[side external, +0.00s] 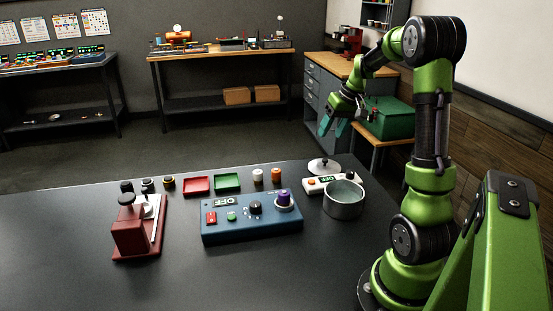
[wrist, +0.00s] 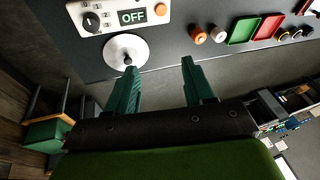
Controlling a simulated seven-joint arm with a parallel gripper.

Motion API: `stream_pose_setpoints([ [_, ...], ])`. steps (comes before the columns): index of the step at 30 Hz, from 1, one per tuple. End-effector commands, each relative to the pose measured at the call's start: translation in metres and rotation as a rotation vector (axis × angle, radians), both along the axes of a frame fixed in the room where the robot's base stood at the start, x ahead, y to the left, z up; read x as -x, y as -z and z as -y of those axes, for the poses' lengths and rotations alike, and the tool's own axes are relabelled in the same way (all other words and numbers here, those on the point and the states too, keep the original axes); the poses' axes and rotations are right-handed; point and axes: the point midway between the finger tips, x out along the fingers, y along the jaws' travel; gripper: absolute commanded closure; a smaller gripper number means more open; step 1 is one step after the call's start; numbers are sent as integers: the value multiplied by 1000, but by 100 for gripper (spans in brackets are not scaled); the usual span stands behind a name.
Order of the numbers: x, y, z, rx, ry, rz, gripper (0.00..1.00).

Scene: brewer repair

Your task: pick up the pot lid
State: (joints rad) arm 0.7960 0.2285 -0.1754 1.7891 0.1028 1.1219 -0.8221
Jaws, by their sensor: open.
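The pot lid (side external: 324,166) is a white disc with a small dark knob, lying on the dark table near its far edge. In the wrist view the lid (wrist: 125,50) lies just beyond the fingertips, in line with the left finger. My gripper (wrist: 158,72) is open and empty, with its teal fingers apart. In the side view my gripper (side external: 333,126) hangs above and beyond the lid, not touching it. The metal pot (side external: 344,203) stands open on the table, nearer the camera than the lid.
A white control box (side external: 318,185) with an OFF display sits close between lid and pot. The blue control panel (side external: 250,224), red device (side external: 130,235), and red tray (side external: 196,185) and green tray (side external: 227,181) stand to the left. The table's front left is clear.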

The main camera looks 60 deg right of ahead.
Motion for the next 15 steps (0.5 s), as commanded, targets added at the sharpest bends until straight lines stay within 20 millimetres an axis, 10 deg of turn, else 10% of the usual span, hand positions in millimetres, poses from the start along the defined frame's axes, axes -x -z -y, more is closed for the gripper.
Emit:
stream_pose_setpoints([
  [3,24,24,76,46,-116,-17,48],
  [6,31,28,109,107,-275,-5,48],
  [15,18,12,116,235,-598,37,48],
])
